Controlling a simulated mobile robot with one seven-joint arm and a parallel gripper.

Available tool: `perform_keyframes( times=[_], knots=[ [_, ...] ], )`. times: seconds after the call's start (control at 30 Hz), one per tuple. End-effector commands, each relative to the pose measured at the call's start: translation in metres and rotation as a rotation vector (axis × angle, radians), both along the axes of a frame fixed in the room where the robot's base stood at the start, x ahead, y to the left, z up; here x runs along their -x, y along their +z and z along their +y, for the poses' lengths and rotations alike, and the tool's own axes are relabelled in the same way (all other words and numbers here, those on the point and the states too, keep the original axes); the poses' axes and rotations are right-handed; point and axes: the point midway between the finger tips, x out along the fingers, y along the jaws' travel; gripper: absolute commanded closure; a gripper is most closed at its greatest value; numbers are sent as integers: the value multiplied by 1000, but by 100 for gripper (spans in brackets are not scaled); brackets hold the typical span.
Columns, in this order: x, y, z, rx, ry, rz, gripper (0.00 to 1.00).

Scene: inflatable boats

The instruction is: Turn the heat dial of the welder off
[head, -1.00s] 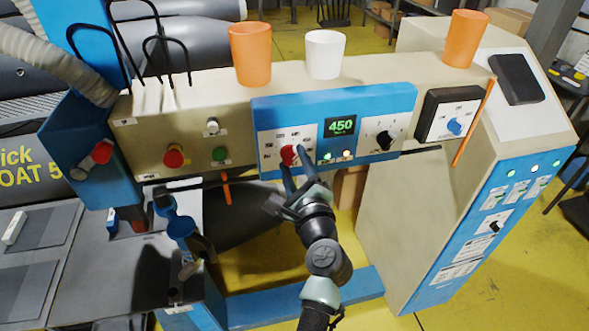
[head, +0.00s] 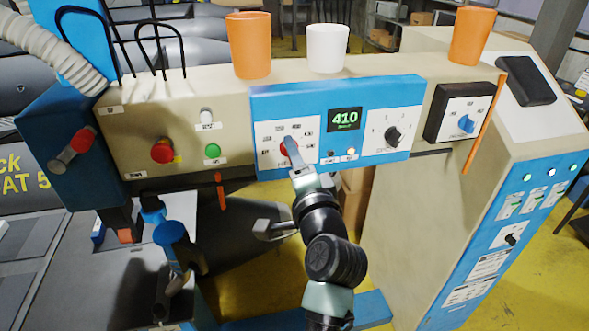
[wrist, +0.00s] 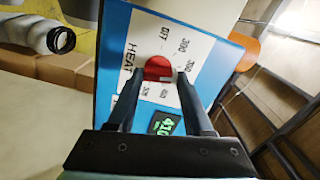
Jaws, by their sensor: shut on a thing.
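The red heat dial (head: 284,151) sits on a white scale plate on the welder's blue panel (head: 380,97). In the wrist view the dial (wrist: 158,68) lies between the two fingers, with printed heat marks and "OFF" around it. My gripper (head: 290,146) is shut on the dial from the front; in the wrist view my gripper (wrist: 158,76) has a finger on each side of it. The green display (head: 345,119) reads 410. The fingers partly cover the dial in the head view, and I cannot tell its exact setting.
A black knob (head: 392,136) is right of the display, and a blue knob (head: 466,124) is farther right. A red button (head: 162,151) and a green button (head: 212,151) are on the left. Two orange cups and a white cup (head: 327,48) stand on top.

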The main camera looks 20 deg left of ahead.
Motion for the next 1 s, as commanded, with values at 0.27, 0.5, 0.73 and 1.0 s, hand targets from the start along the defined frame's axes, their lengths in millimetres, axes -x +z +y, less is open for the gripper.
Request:
perform_keyframes(
  times=[0.27, 0.5, 0.73, 1.0],
  knots=[
    [0, -5, 0, 220, 0, -150, 100],
    [1, -5, 1, 409, 0, -276, 100],
    [1, -5, 1, 590, 0, -398, 100],
    [1, -5, 1, 803, -1, -541, 100]
  ],
)
